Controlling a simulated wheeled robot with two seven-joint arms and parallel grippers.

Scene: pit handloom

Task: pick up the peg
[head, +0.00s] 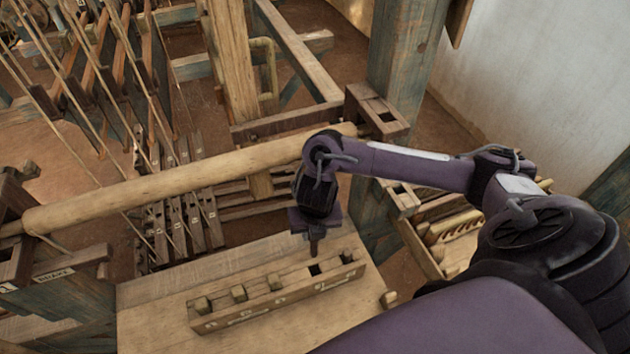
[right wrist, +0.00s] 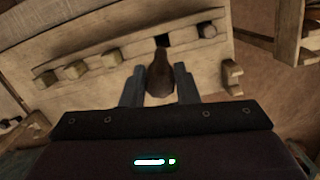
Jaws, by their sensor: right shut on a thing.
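A brown peg (right wrist: 159,76) with a rounded end is between the two fingers of my right gripper (right wrist: 158,90) in the right wrist view. The gripper is shut on it. In the head view the right gripper (head: 313,238) points down over a wooden peg block (head: 250,310), above a dark square hole right of the middle. Whether the held peg's narrow far end is inside that hole, I cannot tell. Several pale square pegs (head: 238,292) stand in the block's left part. My left gripper is not in view.
The block rests on a wooden board (head: 150,325). A thick round beam (head: 170,183) crosses behind it, with loom treadles and cords beyond at the left. A blue-grey post (head: 400,60) stands behind my right arm. A slatted wooden box (head: 450,240) lies to the right.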

